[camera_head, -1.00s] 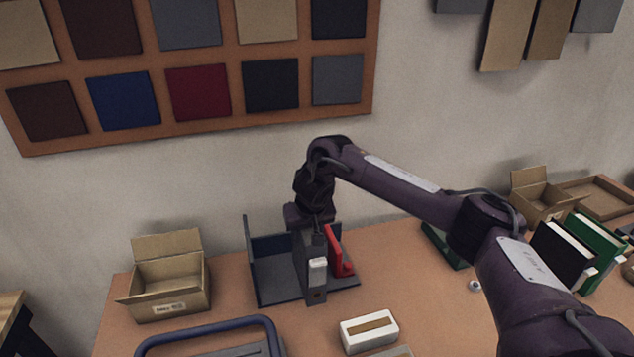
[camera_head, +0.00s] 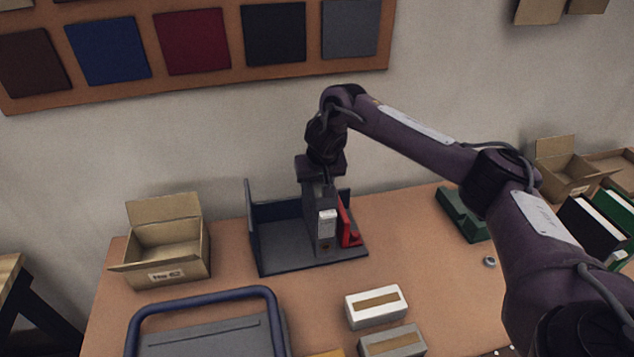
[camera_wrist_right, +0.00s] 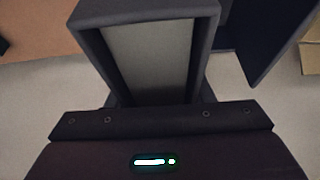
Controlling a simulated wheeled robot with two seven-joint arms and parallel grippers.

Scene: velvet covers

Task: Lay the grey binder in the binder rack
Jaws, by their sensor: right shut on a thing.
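The grey binder (camera_head: 325,229) stands upright in the binder rack (camera_head: 283,250), just left of a red piece (camera_head: 346,225). Its lower end is just behind the rack's front edge; I cannot tell whether it touches the rack floor. My right gripper (camera_head: 322,181) is shut on the binder's upper end from above. In the right wrist view the binder (camera_wrist_right: 150,55) fills the middle below the gripper, with the rack's dark side panel (camera_wrist_right: 262,35) to the right. The fingertips are mostly hidden. My left gripper is not in view.
An open cardboard box (camera_head: 165,250) stands left of the rack. A blue-handled grey item (camera_head: 205,340) and two small boxes (camera_head: 376,307) lie in front. A green tray (camera_head: 462,212) and standing binders (camera_head: 590,225) are at right. Table between rack and green tray is clear.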

